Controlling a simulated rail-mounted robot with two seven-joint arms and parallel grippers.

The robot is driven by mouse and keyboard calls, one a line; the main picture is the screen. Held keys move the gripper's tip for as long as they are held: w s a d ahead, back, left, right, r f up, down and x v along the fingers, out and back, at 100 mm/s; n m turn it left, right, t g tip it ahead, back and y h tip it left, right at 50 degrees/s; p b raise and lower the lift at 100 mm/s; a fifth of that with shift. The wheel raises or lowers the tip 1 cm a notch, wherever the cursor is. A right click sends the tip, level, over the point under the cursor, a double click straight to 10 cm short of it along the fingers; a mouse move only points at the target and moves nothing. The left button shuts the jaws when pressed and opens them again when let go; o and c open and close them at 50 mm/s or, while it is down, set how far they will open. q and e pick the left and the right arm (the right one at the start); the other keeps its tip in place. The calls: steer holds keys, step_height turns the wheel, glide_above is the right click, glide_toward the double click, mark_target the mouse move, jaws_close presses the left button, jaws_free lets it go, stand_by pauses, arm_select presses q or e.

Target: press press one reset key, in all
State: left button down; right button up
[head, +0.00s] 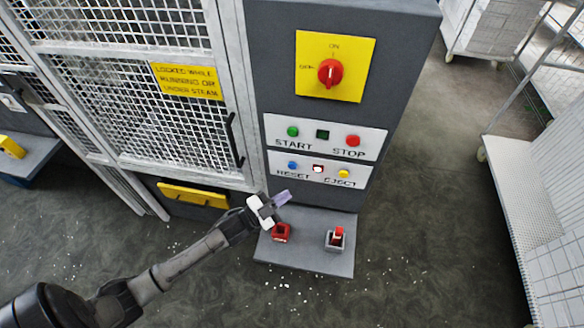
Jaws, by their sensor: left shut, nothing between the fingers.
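The press (270,60) has a dark control column beside a mesh guard door. On a white panel, the blue reset key (292,165) sits above the word RESET, left of a small white and red square and a yellow EJECT key (343,173). Above it is a panel with a green START key (292,131) and a red STOP key (352,140). My left gripper (282,198) is shut and empty, just below the RESET label and in front of the column's foot. It looks apart from the reset key. My right gripper is not in view.
A red rotary switch (330,72) on a yellow plate is higher up. A grey ledge (305,262) below carries a red box (281,232) and a grey box with a red lever (335,237). Dark floor is clear to the right, before a white cart (520,205).

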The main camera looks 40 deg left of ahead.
mark_target(292, 166)
arm_select(q)
steer(key=w+a+b, duration=0.2)
steer(key=w+a, duration=0.1)
steer(key=w, duration=0.3)
steer(key=shift+a, duration=0.2)
steer(key=shift+w, duration=0.2)
stand_by(1.9)
steer(key=shift+w+a+b, duration=0.2)
steer(key=shift+w+b, duration=0.1)
stand_by(0.5)
